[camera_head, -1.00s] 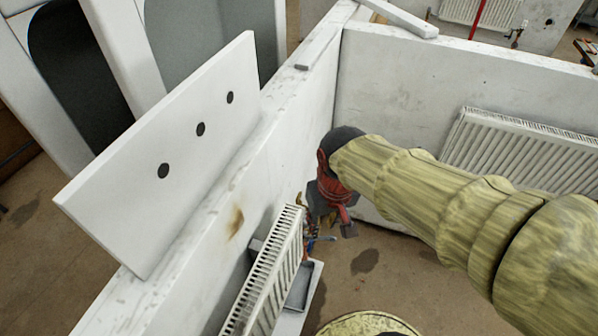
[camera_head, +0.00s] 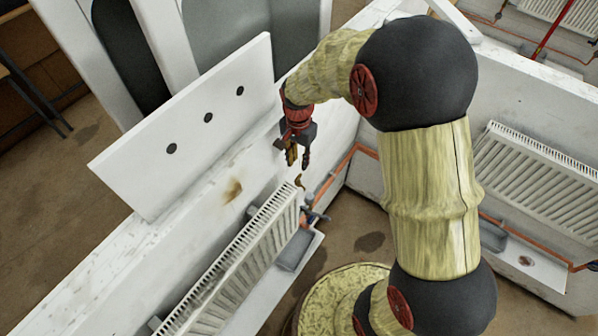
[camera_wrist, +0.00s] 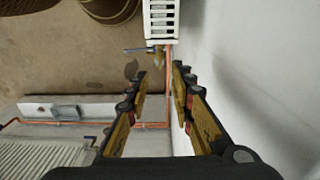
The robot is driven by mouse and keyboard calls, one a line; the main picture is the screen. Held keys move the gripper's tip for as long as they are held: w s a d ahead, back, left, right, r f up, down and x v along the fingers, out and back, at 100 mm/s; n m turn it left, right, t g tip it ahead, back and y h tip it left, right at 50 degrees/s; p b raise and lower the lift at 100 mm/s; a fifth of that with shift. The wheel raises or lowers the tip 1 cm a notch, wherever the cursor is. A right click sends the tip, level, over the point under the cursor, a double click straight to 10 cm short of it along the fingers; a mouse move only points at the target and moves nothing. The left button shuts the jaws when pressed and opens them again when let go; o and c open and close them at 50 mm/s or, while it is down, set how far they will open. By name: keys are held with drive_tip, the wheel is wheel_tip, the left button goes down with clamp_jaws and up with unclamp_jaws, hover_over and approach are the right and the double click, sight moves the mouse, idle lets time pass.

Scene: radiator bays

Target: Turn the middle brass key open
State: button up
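My gripper (camera_head: 297,155) hangs fingers down beside the white bay wall, above the right end of a radiator. In the wrist view its two fingers (camera_wrist: 160,72) are apart with nothing between them. A small brass-coloured key (camera_head: 299,181) shows just below the fingertips in the head view, apart from them. A blue-handled valve (camera_head: 314,215) sits lower, at the radiator's end. In the wrist view this valve (camera_wrist: 138,50) lies beyond the fingertips, beside the copper pipe. I cannot tell which key is the middle one; other keys are too small or hidden.
The near radiator (camera_head: 240,255) runs along the wall. A white board with three dark holes (camera_head: 190,130) stands on the wall top. Copper pipe (camera_head: 335,172) runs along the corner. Another radiator (camera_head: 535,170) hangs at the right. Open floor (camera_head: 365,225) lies between.

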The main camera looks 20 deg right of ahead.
sight(299, 176)
drive_tip(key=shift+f, duration=0.15)
drive_tip(key=shift+d+f, duration=0.1)
drive_tip(key=shift+f, duration=0.25)
drive_tip(key=shift+w+f+p, duration=0.1)
drive_tip(key=shift+f+p, duration=0.65)
drive_tip(key=shift+f, duration=2.65)
drive_tip(key=shift+c, duration=1.2)
clamp_jaws()
